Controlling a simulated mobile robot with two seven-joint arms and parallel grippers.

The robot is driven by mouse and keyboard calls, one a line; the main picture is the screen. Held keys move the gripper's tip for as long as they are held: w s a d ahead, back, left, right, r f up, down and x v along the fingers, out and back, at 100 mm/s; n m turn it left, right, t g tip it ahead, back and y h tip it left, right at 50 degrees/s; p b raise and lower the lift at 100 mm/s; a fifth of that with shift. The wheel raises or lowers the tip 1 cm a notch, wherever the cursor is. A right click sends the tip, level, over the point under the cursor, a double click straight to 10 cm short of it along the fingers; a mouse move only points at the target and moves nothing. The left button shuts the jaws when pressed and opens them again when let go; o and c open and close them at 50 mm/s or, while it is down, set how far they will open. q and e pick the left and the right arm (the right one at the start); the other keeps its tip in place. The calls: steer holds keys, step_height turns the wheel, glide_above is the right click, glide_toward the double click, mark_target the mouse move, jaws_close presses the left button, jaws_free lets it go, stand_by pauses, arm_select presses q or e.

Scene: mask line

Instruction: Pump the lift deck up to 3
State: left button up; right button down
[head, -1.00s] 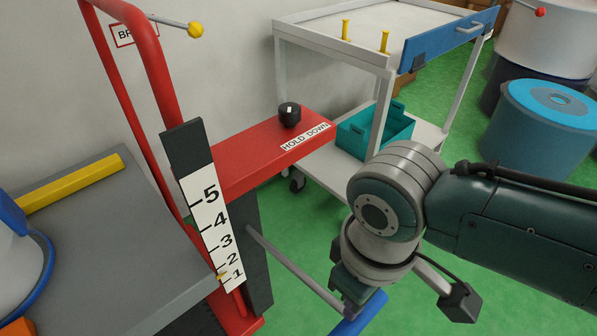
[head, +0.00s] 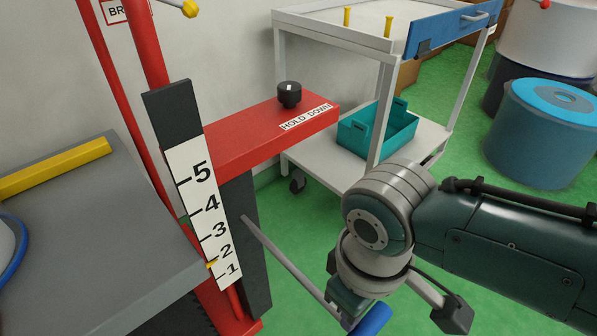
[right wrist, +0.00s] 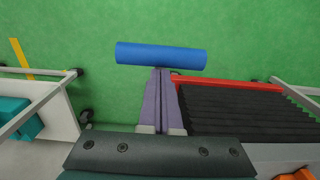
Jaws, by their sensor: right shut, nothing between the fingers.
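The grey lift deck (head: 110,235) is at the left, beside a white scale (head: 203,200) numbered 1 to 5. A small yellow pointer (head: 211,264) at the deck's edge sits near the 2 mark. A grey pedal lever (head: 285,262) slopes down from the red frame to a blue bar (head: 372,319). In the right wrist view, my right gripper (right wrist: 164,72) is shut and empty, with its fingertips at the blue bar (right wrist: 160,55); whether they touch I cannot tell. In the head view, my right wrist hides part of the lever. My left gripper is not in view.
A black knob (head: 289,94) stands on a red arm (head: 265,133) labelled HOLD DOWN. A white trolley (head: 335,170) with a teal crate (head: 372,138) stands behind. Blue drums (head: 545,135) are at the back right. Green floor is clear around the lever.

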steer(key=shift+w+a+f+b, duration=0.1)
steer(key=shift+w+f+b, duration=0.05)
steer(key=shift+f+b, duration=2.2)
steer(key=shift+p, duration=0.45)
steer(key=shift+r, duration=0.1)
step_height(320, 180, up, 14)
steer(key=p, duration=1.6)
steer(key=shift+s+d+r, duration=0.15)
steer(key=shift+s+d, duration=0.2)
steer(key=shift+s, duration=0.1)
